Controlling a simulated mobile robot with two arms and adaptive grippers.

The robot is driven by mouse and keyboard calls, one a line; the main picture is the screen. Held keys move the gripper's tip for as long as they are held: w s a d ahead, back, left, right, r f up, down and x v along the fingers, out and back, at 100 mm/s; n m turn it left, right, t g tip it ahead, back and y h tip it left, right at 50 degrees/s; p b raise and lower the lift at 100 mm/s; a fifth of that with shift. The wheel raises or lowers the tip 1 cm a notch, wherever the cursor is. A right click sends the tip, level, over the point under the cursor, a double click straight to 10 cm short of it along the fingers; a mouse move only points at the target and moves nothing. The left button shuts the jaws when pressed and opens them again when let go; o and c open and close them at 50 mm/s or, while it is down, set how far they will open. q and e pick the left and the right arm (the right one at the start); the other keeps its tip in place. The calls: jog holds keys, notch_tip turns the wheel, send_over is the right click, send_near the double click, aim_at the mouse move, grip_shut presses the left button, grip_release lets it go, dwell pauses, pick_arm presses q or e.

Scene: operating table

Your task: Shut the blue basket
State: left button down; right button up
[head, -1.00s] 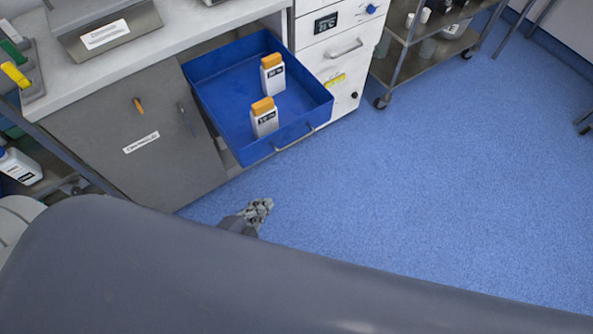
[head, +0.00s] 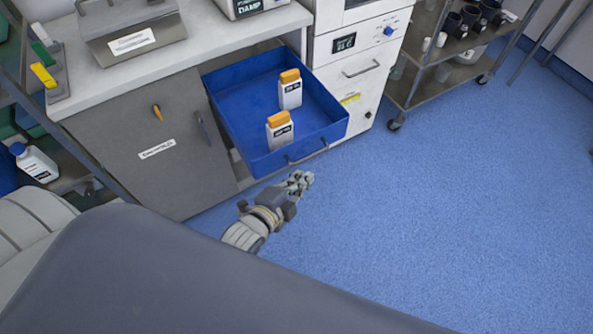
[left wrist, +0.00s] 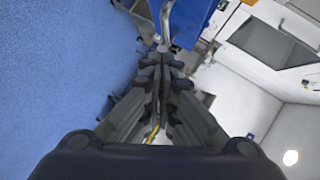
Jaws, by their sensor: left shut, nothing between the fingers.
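The blue basket (head: 258,162) is a drawer pulled out of the cabinet, open at the top, with a metal handle (head: 308,155) on its front. Two white bottles with orange caps, a nearer one (head: 280,133) and a farther one (head: 290,94), stand upright inside. My left gripper (head: 300,181) is shut and empty, just in front of and below the basket's front, apart from it in the head view. In the left wrist view the shut fingers (left wrist: 161,58) point toward the handle and the basket's blue front (left wrist: 190,22); contact cannot be told. My right gripper is not in view.
A grey cabinet door (head: 150,150) is left of the basket and white drawers (head: 355,75) are right of it. A metal cart (head: 440,80) stands farther right. The blue floor (head: 450,220) in front is clear.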

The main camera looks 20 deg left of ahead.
pick_arm(q)
jog(key=w+a+f, duration=0.1)
jog(key=w+a, duration=0.1)
jog(key=shift+w+f, duration=0.35)
jog(key=shift+f, duration=0.05)
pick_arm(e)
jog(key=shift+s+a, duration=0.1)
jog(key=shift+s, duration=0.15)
pick_arm(q)
jog(key=shift+w+a, duration=0.1)
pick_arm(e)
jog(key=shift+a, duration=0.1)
